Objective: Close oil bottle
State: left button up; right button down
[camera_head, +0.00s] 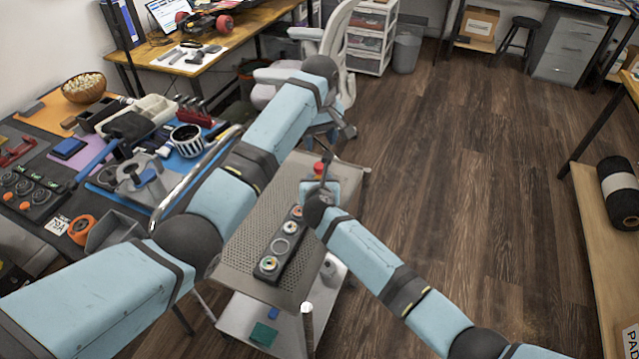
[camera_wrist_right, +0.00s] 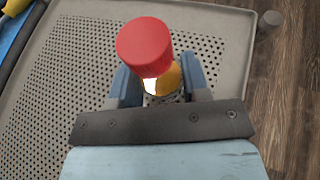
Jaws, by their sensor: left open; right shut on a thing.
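The oil bottle (camera_wrist_right: 168,82) has a yellowish body that shows between my right gripper's blue fingers in the right wrist view. A red cap (camera_wrist_right: 145,47) sits at its top, above and slightly left of the body; I cannot tell whether it is fully seated. My right gripper (camera_wrist_right: 160,78) is shut on the bottle over the perforated cart top. In the head view the red cap (camera_head: 319,168) shows at the end of my right arm. My left gripper (camera_head: 347,130) is higher up, apart from the cap; its fingers are small and unclear here.
The grey perforated cart (camera_head: 235,248) carries a dark holder (camera_head: 268,264) with several round pieces. A cluttered workbench (camera_head: 30,125) stands at the left. A white chair (camera_head: 335,45) is behind the cart.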

aim_at(320, 165)
pick_arm(q)
jog(key=shift+f, duration=4)
jog(key=shift+c, duration=0.5)
jog(key=c, duration=0.8)
jog(key=shift+m, duration=0.9)
jog(key=shift+c, duration=0.2)
jog(key=o, duration=1)
jog(key=shift+r, duration=0.15)
jog(key=shift+r, duration=2.15)
jog(key=o, duration=0.6)
